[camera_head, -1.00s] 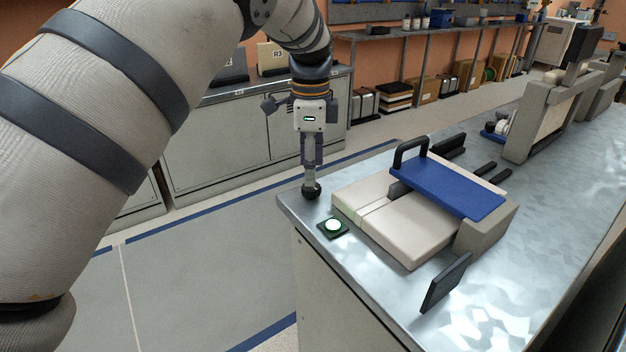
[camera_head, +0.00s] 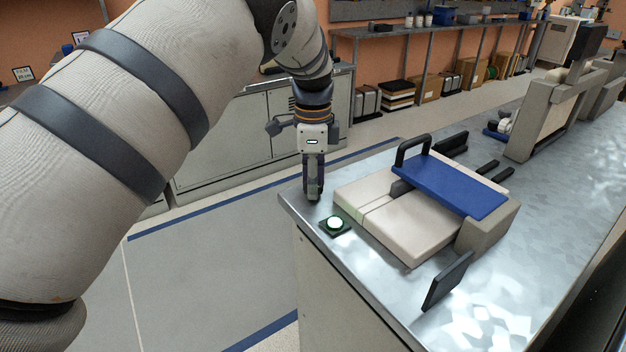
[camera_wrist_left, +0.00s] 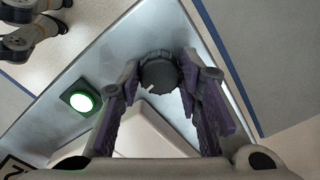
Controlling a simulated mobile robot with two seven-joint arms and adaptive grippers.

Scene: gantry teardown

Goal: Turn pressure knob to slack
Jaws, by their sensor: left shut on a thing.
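The pressure knob (camera_wrist_left: 158,72) is a dark, ridged round knob with a small white mark on its edge, seen in the left wrist view. It sits at the near left corner of the metal bench. My left gripper (camera_head: 314,194) points down over that corner and is shut on the knob. In the left wrist view its two purple-padded fingers (camera_wrist_left: 160,82) are on either side of the knob. In the head view the fingers hide most of the knob. My right gripper is not in view.
A lit green button (camera_head: 334,223) sits on the bench close to the gripper. A pale block device with a blue plate (camera_head: 448,185) and black handle lies to the right. A dark upright paddle (camera_head: 447,281) stands at the front. Open floor lies left of the bench.

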